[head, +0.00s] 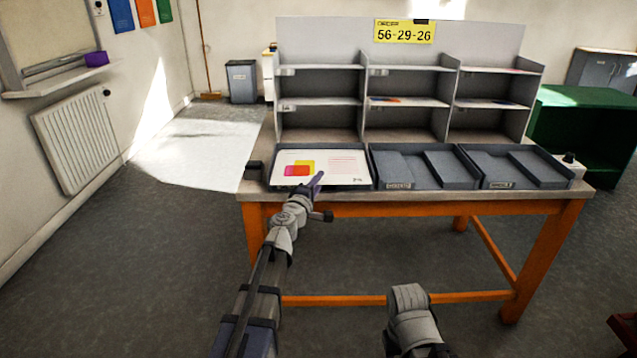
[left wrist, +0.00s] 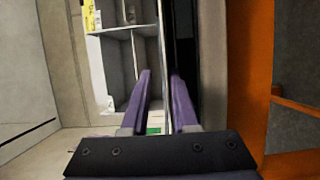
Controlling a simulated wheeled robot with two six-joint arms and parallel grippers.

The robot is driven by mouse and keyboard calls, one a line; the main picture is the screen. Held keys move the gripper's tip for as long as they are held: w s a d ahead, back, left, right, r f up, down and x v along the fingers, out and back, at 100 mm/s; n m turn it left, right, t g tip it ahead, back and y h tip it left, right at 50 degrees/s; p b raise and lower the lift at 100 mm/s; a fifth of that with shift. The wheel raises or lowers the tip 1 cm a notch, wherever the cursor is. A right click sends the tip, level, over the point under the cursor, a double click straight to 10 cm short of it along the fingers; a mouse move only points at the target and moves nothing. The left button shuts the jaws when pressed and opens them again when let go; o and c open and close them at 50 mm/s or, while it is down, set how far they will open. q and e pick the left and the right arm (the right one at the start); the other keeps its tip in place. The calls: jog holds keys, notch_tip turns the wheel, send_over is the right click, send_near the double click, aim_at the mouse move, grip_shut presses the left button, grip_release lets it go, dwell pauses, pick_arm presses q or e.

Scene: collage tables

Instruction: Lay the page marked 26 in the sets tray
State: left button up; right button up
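A white page (head: 337,162) with overlapping yellow, pink and red blocks and faint lines is at the left tray (head: 272,176) on the table. It covers most of that tray, including its front; I cannot tell whether it lies flat inside. Its small corner mark is too small to read. My left gripper (head: 317,182) is at the page's front edge. In the left wrist view its two purple fingers (left wrist: 160,88) stand apart with a gap between them. The middle tray (head: 425,166) and right tray (head: 515,166) hold no page; their labels are unreadable. My right gripper is out of view.
A grey shelf unit (head: 405,88) with several compartments stands behind the trays, with a yellow sign (head: 404,31) reading 56-29-26. Some compartments hold thin sheets. The table (head: 420,205) has orange legs. A green cabinet (head: 580,125) stands at right.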

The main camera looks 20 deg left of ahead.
pick_arm(q)
jog(key=shift+o, duration=0.5)
jog(key=s, duration=0.7)
jog(key=shift+s+a, duration=0.4)
